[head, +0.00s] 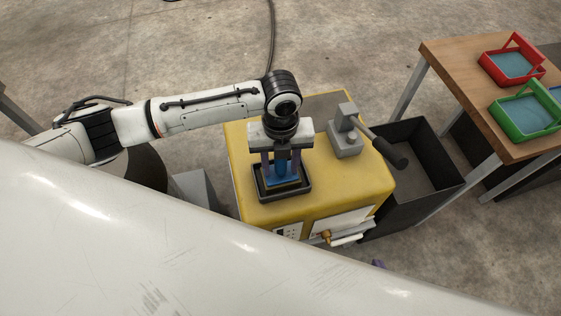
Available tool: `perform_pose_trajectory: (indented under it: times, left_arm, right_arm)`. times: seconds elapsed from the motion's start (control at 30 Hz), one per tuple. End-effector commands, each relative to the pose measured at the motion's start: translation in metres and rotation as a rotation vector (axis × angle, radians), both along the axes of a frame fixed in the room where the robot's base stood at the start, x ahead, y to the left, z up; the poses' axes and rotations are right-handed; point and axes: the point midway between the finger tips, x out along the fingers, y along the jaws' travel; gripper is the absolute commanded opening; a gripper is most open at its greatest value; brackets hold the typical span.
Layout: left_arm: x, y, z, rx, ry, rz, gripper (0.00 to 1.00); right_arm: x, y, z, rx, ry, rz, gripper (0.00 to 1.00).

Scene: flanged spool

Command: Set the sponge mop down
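The sponge mop (283,176), a blue piece with a yellowish band low down, stands upright in a shallow black tray (263,197) on the yellow cabinet. My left gripper (282,168) points straight down over it, with one finger on each side of the blue part. I cannot tell whether the fingers press on it or stand slightly apart. The mop's underside is hidden, so its contact with the tray floor is unclear. My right gripper is not in view.
The yellow cabinet (352,192) also carries a grey block with a dark-handled lever (347,138). A black open bin (427,160) stands to its right. A wooden table (460,82) at the right holds a red tray (512,66) and a green tray (527,113).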

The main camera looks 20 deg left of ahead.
Motion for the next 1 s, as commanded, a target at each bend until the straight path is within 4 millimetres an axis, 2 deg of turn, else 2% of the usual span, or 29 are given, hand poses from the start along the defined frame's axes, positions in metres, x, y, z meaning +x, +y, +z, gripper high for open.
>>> perform_pose_trajectory:
  times: [0.27,0.37,0.7,0.83,1.0]
  left_arm:
    - [0.001,0.000,0.007,-0.001,-0.002,-0.001,0.42]
    - [0.001,0.000,0.021,-0.001,-0.004,-0.001,0.42]
    - [0.001,0.000,0.092,-0.002,-0.004,-0.001,0.42]
    - [0.001,0.000,0.111,0.000,-0.001,0.000,0.42]
    - [0.001,0.000,0.122,0.000,-0.001,0.001,0.42]
  right_arm:
    - [0.000,0.000,0.000,0.000,0.001,0.000,0.00]
    - [0.000,0.000,0.001,0.000,0.001,0.000,0.00]
    - [-0.001,0.000,0.005,0.000,0.001,0.000,0.00]
    - [-0.001,0.000,0.005,0.000,0.002,0.000,0.00]
    - [-0.001,0.000,0.005,0.000,0.002,0.000,0.00]
